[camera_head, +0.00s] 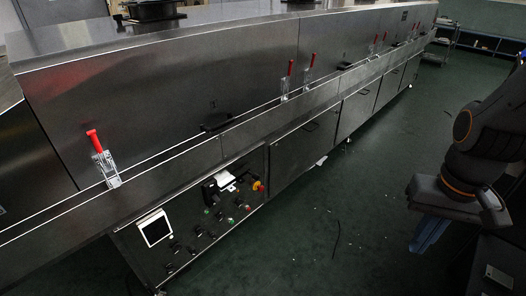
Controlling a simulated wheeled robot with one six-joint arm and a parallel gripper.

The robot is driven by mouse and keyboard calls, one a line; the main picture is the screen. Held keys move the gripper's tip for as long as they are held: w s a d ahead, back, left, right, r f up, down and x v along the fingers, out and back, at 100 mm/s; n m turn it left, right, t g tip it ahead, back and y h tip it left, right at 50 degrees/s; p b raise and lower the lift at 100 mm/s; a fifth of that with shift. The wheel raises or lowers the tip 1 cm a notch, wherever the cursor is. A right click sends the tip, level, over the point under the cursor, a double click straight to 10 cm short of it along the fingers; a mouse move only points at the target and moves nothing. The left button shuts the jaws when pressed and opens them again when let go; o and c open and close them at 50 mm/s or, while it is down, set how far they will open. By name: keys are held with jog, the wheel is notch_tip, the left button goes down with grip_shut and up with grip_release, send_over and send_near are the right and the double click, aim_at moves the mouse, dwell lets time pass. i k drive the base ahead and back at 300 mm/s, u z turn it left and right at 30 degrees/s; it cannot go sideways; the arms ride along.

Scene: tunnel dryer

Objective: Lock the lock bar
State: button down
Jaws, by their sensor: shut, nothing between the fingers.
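Several toggle clamps with red handles and metal bodies sit along the ledge of the long steel dryer. The nearest red-handled lock bar (103,160) is at the left, its handle pointing up and tilted slightly left. Two more, a first lock bar (287,80) and a second lock bar (307,76), stand upright near the middle. Others, such as a far lock bar (373,46), are small at the back. I cannot tell which one the task means. My gripper (429,234) hangs at the right, shut and empty, pointing down over the floor, well apart from every clamp.
The steel dryer (200,85) runs from near left to far right. Black handles (217,122) stick out from its hood. A control panel with a white-framed screen (155,228) and a red-yellow button (258,186) is below. Green floor (320,220) lies open between dryer and arm.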

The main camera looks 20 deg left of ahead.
aim_at(255, 176)
jog(key=k, duration=0.45)
jog(key=u, duration=0.75)
jog(key=i, duration=1.3)
jog(key=u, duration=0.15)
